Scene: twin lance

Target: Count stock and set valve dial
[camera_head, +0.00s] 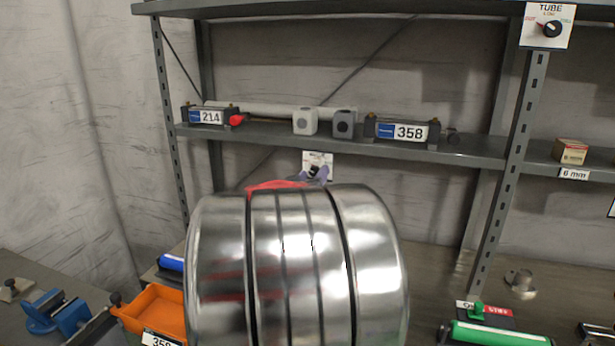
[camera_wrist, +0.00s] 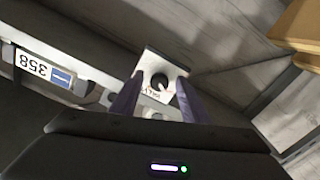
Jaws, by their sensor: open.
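A white dial plate with a round black knob (camera_wrist: 160,82) shows in the wrist view, its lettering partly hidden. The same plate (camera_head: 311,158) is mounted below the shelf in the head view, mostly covered by my arm. My gripper (camera_wrist: 158,98) is open, its two purple fingers on either side of the plate in the picture, with nothing held. It also shows in the head view (camera_head: 316,174); contact with the knob cannot be told. A second dial marked TUBE (camera_head: 552,29) is at the upper right. A small box (camera_head: 571,151) stands above a "6 mm" label (camera_head: 574,174).
The shelf carries a unit labelled 214 (camera_head: 208,117), a unit labelled 358 (camera_head: 403,131), a white block (camera_head: 305,121) and a grey block (camera_head: 343,124). Below are an orange bin (camera_head: 153,307), a blue vise (camera_head: 55,310) and a green roller (camera_head: 498,333). My metallic arm hides the middle.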

